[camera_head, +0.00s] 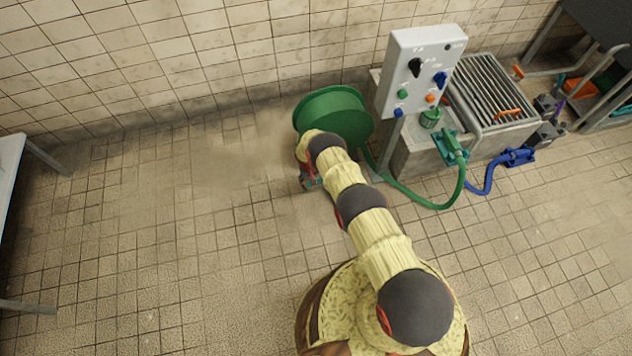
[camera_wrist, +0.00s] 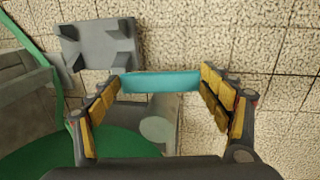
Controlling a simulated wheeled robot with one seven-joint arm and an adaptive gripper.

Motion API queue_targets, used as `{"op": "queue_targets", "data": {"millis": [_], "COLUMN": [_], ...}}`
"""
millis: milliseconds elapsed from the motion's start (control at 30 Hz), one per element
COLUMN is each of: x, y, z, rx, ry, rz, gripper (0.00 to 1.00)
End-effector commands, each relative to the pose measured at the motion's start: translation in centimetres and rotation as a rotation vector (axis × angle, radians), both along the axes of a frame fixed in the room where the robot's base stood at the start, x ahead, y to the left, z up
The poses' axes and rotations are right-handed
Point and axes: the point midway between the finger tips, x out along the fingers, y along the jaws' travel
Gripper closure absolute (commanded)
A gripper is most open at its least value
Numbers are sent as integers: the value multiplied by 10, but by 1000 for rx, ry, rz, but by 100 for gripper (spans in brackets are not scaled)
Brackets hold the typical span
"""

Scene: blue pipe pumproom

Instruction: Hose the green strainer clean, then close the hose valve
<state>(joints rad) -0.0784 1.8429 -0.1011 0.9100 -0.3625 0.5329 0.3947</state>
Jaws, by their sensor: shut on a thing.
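My gripper (camera_head: 310,180) is low beside the green hose reel (camera_head: 332,115), at the end of my outstretched arm. In the wrist view, my gripper (camera_wrist: 162,90) is shut on a teal bar (camera_wrist: 160,82), which spans between the yellow finger pads. The bar looks like the hose valve's handle, with a grey cylinder (camera_wrist: 158,128) near it. A small green cup-like thing, likely the strainer (camera_head: 430,118), sits on the bench below the control panel; its dirt is too small to judge. The green hose nozzle (camera_head: 453,146) rests in a teal holder.
A control panel (camera_head: 422,68) stands right of the reel. Behind it is a metal grate (camera_head: 492,88). The green hose (camera_head: 425,204) loops on the floor, near a blue nozzle (camera_head: 518,156). A pale table (camera_head: 10,165) is at far left; the left floor is clear.

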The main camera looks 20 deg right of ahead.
Motion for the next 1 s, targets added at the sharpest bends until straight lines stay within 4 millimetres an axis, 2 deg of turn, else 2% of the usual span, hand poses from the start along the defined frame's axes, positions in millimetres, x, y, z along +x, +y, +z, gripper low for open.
{"op": "queue_targets", "data": {"millis": [500,933,967,1000], "x": [-1,-1,-1,-1], "y": [-4,-4,-4,-4], "z": [-1,0,0,0], "rx": [194,216,216,216], "ry": [3,1,1,1], "rz": [-5,-1,-1,-1], "gripper": [47,47,20,18]}}
